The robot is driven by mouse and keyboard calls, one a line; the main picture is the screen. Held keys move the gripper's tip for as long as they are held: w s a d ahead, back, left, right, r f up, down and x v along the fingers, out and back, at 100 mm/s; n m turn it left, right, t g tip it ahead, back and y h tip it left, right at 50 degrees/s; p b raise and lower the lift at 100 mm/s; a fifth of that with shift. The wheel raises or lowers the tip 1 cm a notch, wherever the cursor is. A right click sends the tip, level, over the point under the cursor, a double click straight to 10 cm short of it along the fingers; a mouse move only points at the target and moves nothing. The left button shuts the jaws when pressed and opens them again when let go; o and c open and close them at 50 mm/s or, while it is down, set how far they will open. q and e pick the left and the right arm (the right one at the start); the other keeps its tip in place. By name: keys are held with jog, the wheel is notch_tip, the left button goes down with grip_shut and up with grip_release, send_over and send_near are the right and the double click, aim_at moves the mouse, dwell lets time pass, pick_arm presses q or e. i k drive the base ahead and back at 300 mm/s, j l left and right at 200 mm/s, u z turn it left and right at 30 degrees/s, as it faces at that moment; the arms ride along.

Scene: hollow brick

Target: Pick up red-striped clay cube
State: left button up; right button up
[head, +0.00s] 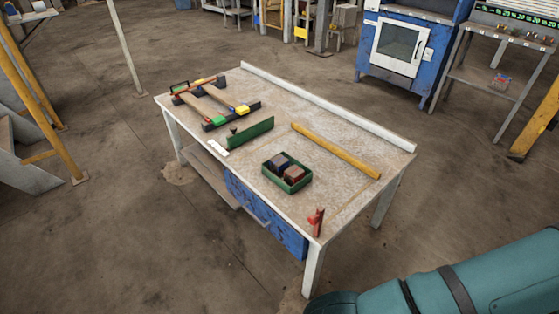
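A small green tray (271,178) sits on the workbench near its front edge, right of the middle. It holds two cubes side by side. The nearer right one is a cube with a reddish top (294,174), and it fits the red-striped clay cube best, though stripes are too small to make out. The other is a dark cube with a bluish look (280,160), behind and to the left. The tray walls hide the lower parts of both cubes. Neither of my grippers shows in the head view.
The workbench (235,91) also carries a yellow-brown bar (335,150) behind the tray, a red clamp-like tool (316,221) near the right corner, a green block (250,132), and a wood-and-clamp assembly (215,100). A white raised strip (330,106) runs along the back edge. Open floor surrounds the bench.

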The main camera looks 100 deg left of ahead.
aim_at(292, 176)
jog(key=i+u, duration=0.1)
jog(key=u, duration=0.3)
jog(key=i+u, duration=0.15)
jog(key=u, duration=0.2)
jog(key=i+u, duration=0.15)
jog(key=u, duration=0.25)
jog(key=i+l+u, duration=0.1)
jog(key=u, duration=0.3)
jog(key=i+u, duration=0.15)
jog(key=u, duration=0.35)
jog(key=i+l+u, duration=0.15)
jog(key=u, duration=0.3)
jog(key=i+l+u, duration=0.1)
jog(key=u, duration=0.4)
jog(key=i+l+u, duration=0.15)
jog(key=u, duration=0.25)
jog(key=i+l+u, duration=0.1)
jog(key=l+u, duration=0.15)
jog(key=u, duration=0.15)
jog(key=l+u, duration=0.35)
jog(key=i+l+u, duration=0.15)
jog(key=l+u, duration=0.45)
jog(key=l, duration=0.2)
jog(key=i+l, duration=0.15)
jog(key=i, duration=0.3)
jog(key=i+u, duration=0.1)
